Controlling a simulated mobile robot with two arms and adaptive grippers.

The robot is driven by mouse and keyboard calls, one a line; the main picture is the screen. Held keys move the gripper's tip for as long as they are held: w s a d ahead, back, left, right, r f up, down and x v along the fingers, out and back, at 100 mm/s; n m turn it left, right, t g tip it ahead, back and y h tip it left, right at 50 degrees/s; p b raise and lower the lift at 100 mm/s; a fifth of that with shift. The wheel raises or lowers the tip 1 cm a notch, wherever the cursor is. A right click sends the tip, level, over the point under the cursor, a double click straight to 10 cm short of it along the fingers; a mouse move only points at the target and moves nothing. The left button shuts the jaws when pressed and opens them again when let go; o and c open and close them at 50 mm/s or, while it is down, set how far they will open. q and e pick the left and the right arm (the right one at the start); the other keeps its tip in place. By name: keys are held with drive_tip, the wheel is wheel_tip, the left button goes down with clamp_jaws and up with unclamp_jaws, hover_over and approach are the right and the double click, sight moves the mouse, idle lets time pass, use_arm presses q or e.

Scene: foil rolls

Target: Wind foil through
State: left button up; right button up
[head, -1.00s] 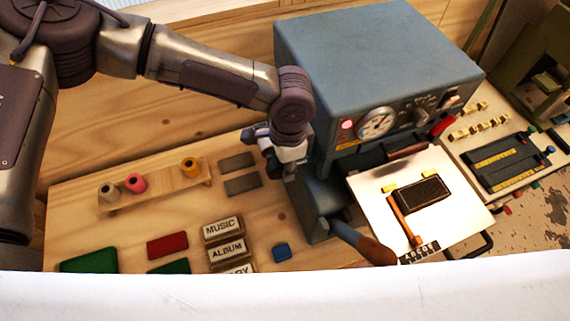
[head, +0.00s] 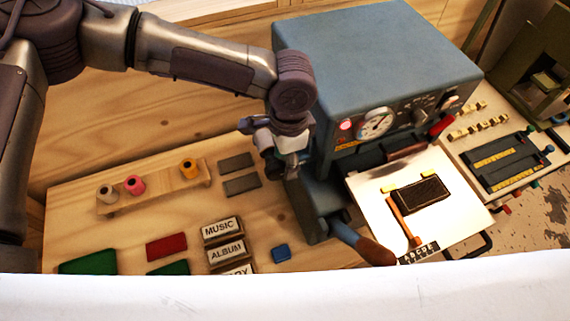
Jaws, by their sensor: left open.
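A blue-grey press (head: 380,60) with a dial gauge stands at the back centre. Three small rolls, whitish (head: 107,193), pink (head: 134,185) and orange (head: 189,168), sit on a low wooden rack (head: 155,195) at the left. My left gripper (head: 284,168) is open beside the left side of the press, to the right of the rolls. I see no foil between its fingers, though its tips are small and partly hidden. Whether it touches the press I cannot tell. My right gripper is not in view.
A lever with a brown handle (head: 374,251) sticks out at the press's front left. A pale plate (head: 449,219) with a dark block lies before the press. Label blocks (head: 226,254), coloured pads (head: 167,247) and grey pads (head: 241,185) lie on the wooden board.

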use_arm(q)
wheel_tip(320, 180, up, 9)
drive_tip(key=shift+d, duration=0.2)
drive_tip(key=shift+w+f, duration=0.1)
drive_tip(key=shift+f, duration=0.05)
